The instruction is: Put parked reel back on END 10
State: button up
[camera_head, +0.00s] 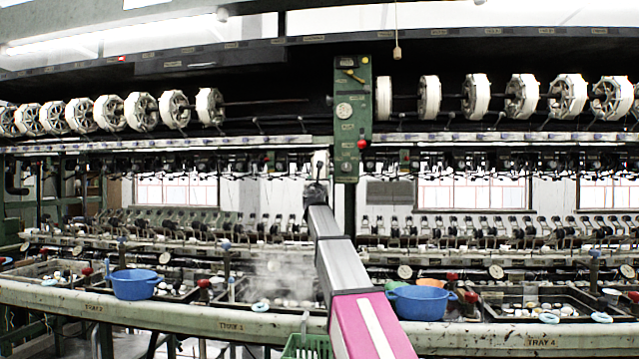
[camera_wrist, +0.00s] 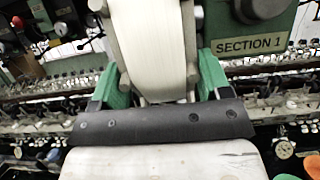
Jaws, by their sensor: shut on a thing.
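My gripper (camera_wrist: 162,78) is shut on a white-rimmed reel (camera_wrist: 155,40) in the wrist view, with one green finger on each side of its pale band. The reel stands upright between the fingers; its far side is out of sight. In the head view my arm reaches up to just below the green post, and the gripper end (camera_head: 318,185) is small and dark there. The bare stretch of reel shaft (camera_head: 265,102) lies left of the post, right of the last mounted reel (camera_head: 209,107). The end labels on the beam are too small to read.
The green post (camera_head: 352,120) stands close; its "SECTION 1" plate (camera_wrist: 250,44) shows in the wrist view. More reels (camera_head: 522,96) hang to the right. Below are blue bowls (camera_head: 135,284) and (camera_head: 420,302), steaming basins and a green basket (camera_head: 306,346).

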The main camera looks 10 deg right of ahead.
jog(key=shift+r, duration=0.4)
dwell(0.4)
jog(key=w+a, duration=0.3)
jog(key=a, duration=0.6)
jog(key=shift+a, duration=0.15)
dwell(0.5)
jog(key=s+a, duration=0.3)
jog(key=s, duration=0.8)
jog(key=s+a, duration=0.4)
jog(key=s, duration=0.8)
jog(key=shift+a, duration=0.2)
jog(key=shift+w, duration=0.1)
dwell(0.8)
